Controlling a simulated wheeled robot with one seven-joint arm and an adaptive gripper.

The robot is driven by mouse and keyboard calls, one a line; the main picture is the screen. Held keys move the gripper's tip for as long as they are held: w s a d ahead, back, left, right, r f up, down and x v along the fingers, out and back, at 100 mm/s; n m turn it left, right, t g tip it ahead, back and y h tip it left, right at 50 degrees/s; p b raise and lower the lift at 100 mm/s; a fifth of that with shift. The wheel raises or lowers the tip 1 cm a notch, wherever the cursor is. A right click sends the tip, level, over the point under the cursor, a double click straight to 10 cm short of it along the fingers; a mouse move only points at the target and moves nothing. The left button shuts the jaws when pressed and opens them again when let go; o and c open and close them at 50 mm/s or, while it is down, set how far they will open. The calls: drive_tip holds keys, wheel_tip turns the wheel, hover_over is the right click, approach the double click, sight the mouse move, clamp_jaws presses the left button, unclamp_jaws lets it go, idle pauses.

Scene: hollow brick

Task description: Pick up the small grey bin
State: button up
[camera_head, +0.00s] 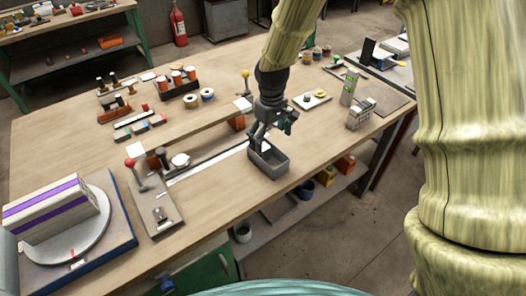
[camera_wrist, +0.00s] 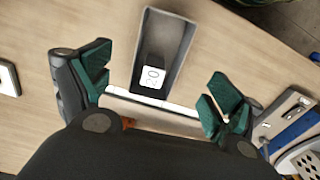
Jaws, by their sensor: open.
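The small grey bin (camera_head: 270,170) stands upright on the wooden workbench near its front edge. In the wrist view the bin (camera_wrist: 181,62) is open-topped, with a dark block bearing a white label marked "20" (camera_wrist: 152,78) inside. My gripper (camera_head: 272,134) is over the bin from above, and in the head view it hides part of the rim. In the wrist view its green-padded fingers (camera_wrist: 162,84) are spread wide, one to each side of the bin's near end, with nothing between them gripped. I cannot tell whether either finger touches the bin.
A lever fixture (camera_head: 153,205) and a turntable (camera_head: 70,240) stand further left. A small grey block (camera_head: 361,114) is to the right. Several cups and tools stand behind.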

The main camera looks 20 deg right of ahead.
drive_tip(key=p, duration=0.1)
hover_over(268, 162)
wheel_tip(268, 162, down, 5)
drive_tip(key=shift+r, duration=0.15)
drive_tip(key=shift+s+f, duration=0.15)
drive_tip(key=shift+f, duration=0.25)
drive_tip(key=shift+f+p, duration=0.95)
drive_tip(key=shift+f, duration=1.4)
drive_tip(key=c, duration=1.1)
